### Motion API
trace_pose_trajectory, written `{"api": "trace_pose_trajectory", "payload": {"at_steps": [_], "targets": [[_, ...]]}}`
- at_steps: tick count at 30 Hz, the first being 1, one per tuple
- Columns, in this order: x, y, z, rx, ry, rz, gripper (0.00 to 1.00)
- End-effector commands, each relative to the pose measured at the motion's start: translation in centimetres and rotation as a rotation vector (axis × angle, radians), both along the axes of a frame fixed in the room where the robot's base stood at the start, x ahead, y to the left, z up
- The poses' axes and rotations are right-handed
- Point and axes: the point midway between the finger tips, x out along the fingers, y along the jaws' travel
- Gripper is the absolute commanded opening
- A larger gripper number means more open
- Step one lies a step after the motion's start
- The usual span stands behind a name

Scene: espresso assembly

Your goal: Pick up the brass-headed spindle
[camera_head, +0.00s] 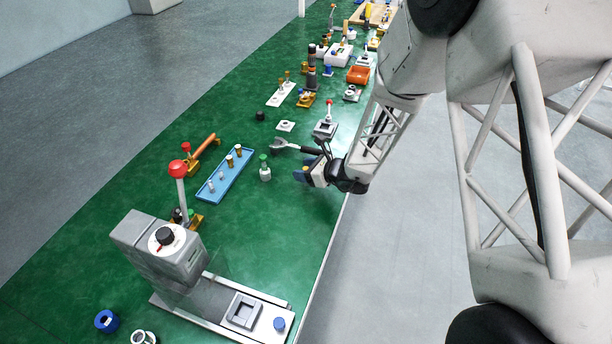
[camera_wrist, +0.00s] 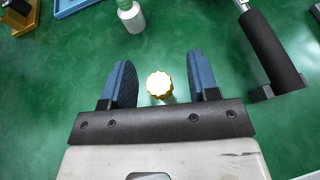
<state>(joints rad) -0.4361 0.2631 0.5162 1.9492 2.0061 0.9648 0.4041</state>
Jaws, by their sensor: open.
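A brass-headed spindle shows in the wrist view as a round, scalloped gold head (camera_wrist: 159,84), seen from above. My gripper (camera_wrist: 158,78) is open, with one blue finger on each side of the head and a gap on both sides. In the head view my gripper (camera_head: 304,174) is low over the green table near its right edge, and a small yellow spot (camera_head: 306,168) shows by the fingers. The spindle's shaft is hidden under its head.
A black-handled tool (camera_wrist: 268,48) lies to the right in the wrist view. A white bottle with a green top (camera_head: 265,172) stands left of my gripper, beside a blue tray (camera_head: 213,194). The grey espresso machine (camera_head: 150,245) stands at the near end.

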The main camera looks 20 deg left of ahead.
Motion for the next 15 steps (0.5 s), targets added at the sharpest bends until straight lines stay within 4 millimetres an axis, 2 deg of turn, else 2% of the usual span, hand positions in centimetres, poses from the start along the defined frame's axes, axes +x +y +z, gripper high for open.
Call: {"api": "trace_pose_trajectory", "payload": {"at_steps": [6,15], "targets": [[0.15,1.16,-0.53,0.000,0.001,0.001,0.55],[0.17,1.19,-0.53,0.000,0.001,0.000,0.55]]}}
